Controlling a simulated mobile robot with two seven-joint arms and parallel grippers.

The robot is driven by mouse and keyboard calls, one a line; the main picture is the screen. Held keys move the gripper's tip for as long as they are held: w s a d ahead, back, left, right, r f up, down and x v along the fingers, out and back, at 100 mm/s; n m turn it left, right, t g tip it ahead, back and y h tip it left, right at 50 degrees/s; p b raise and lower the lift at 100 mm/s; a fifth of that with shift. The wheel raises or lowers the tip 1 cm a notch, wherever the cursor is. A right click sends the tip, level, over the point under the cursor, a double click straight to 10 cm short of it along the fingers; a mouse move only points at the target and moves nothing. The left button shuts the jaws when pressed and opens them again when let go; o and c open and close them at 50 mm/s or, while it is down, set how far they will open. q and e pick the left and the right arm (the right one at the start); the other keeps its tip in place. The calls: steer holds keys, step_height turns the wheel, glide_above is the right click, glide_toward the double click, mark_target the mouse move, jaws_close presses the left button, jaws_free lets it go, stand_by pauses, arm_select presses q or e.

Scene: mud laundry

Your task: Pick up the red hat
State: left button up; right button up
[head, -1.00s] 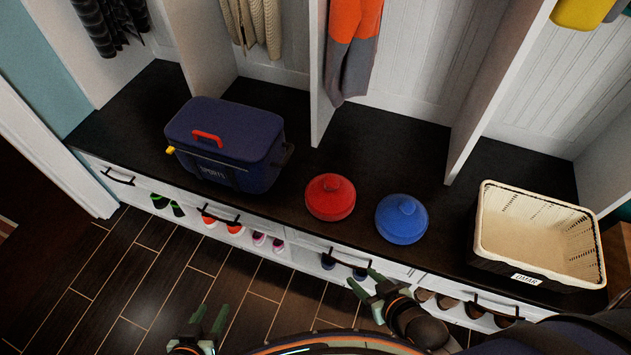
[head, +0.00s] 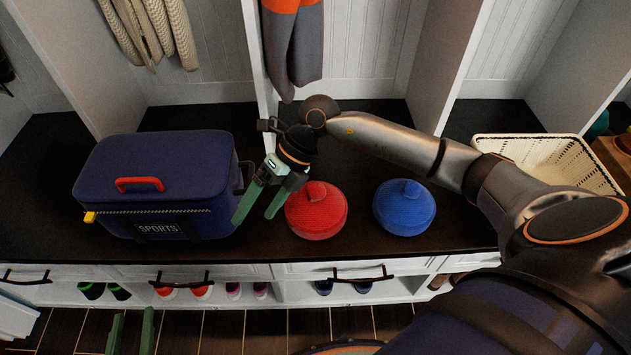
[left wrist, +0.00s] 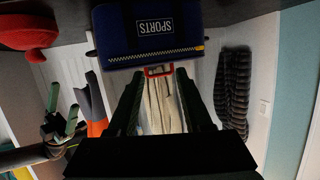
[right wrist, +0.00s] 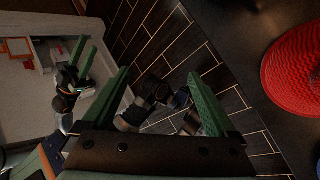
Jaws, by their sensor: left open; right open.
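The red hat (head: 316,210), round and knitted with a knob on top, sits on the dark bench between the sports box and the blue hat. It also shows in the left wrist view (left wrist: 28,30) and at the right edge of the right wrist view (right wrist: 296,72). My right gripper (head: 257,213) is open and empty, just left of the hat, fingers pointing down and left; I see no contact with the hat. My left gripper (head: 131,325) is open and empty, low in front of the bench, facing the sports box.
A dark blue sports box (head: 155,185) with a red handle stands left of my right gripper. A blue hat (head: 404,208) sits right of the red one. A cream basket (head: 545,155) is partly behind my right arm. White dividers (head: 258,60) rise behind; shoes fill the shelf below.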

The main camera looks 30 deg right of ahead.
steer(key=w+d+f+h+b, duration=0.1)
steer(key=w+d+f+h, duration=0.15)
steer(key=d, duration=0.45)
steer(key=m+t+h+b, duration=0.1)
steer(key=h+b, duration=0.1)
steer(key=h, duration=0.3)
glide_toward(316, 186)
steer(key=f, duration=0.3)
steer(key=f+b, duration=0.1)
steer(key=f, duration=0.2)
steer(key=shift+w+a+f, duration=0.1)
steer(key=shift+w+a, duration=0.1)
steer(key=shift+w, duration=0.05)
steer(key=shift+f, duration=0.35)
arm_select(q)
step_height(316, 186, up, 18)
steer(key=d+m+t+h+b, duration=0.1)
steer(key=m+t+h, duration=0.4)
steer(key=t, duration=0.2)
steer(key=shift+s+d+f+t+h+b, duration=0.25)
steer(key=shift+s+d+t+h+b, duration=0.05)
steer(key=shift+s+h, duration=0.15)
arm_select(e)
step_height(316, 186, down, 5)
steer(key=shift+w+r, duration=0.2)
jaws_close()
